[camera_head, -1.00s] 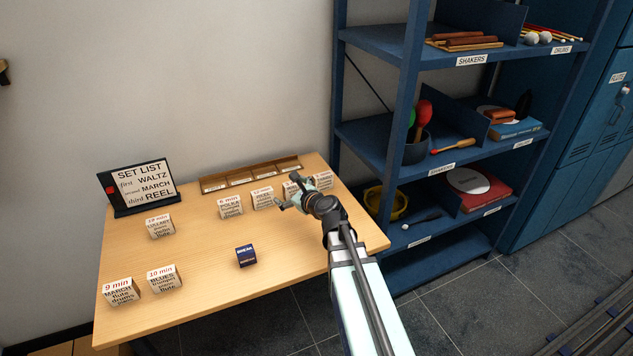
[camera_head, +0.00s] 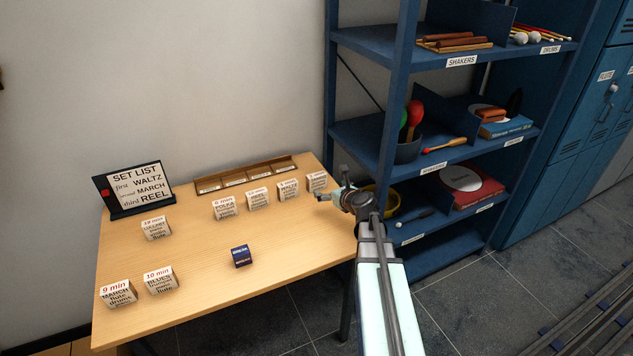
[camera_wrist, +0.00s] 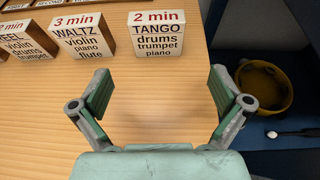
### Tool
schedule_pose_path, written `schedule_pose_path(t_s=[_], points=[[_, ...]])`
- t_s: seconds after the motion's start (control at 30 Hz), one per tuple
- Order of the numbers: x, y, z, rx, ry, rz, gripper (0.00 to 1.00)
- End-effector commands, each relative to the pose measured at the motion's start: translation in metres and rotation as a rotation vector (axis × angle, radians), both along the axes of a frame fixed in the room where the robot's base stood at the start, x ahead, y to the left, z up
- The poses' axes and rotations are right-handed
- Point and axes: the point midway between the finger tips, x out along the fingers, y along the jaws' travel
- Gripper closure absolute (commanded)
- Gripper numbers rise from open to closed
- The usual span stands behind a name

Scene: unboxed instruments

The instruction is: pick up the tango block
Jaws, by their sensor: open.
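The tango block (camera_wrist: 157,36) is a white block with a red "2 min" on top and "TANGO drums trumpet piano" on its face. It stands upright on the table (camera_head: 200,290), and in the head view it is the rightmost block (camera_head: 317,181) of the back row. My gripper (camera_wrist: 158,90) is open and empty. In the wrist view the block lies ahead of the fingers, roughly centred between them and apart from them. In the head view my gripper (camera_head: 332,187) is at the table's right edge, just right of the block.
The waltz block (camera_wrist: 83,38) stands close left of the tango block, with the reel block (camera_wrist: 27,40) beyond. A wooden rack (camera_head: 247,176) lies behind the row.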

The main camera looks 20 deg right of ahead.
Motion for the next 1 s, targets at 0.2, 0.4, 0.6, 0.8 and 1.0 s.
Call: schedule_pose_path(t_s=[0.2,0.4,0.6,0.8,1.0], points=[[0.038,0.001,-0.014,0.001,0.001,0.001,0.00],[0.048,0.002,-0.019,0.000,0.000,0.001,0.00],[0.059,0.004,-0.022,-0.001,0.000,0.001,0.00],[0.086,0.006,-0.032,-0.001,0.001,0.001,0.00],[0.098,0.007,-0.037,0.000,0.000,0.001,0.00]])
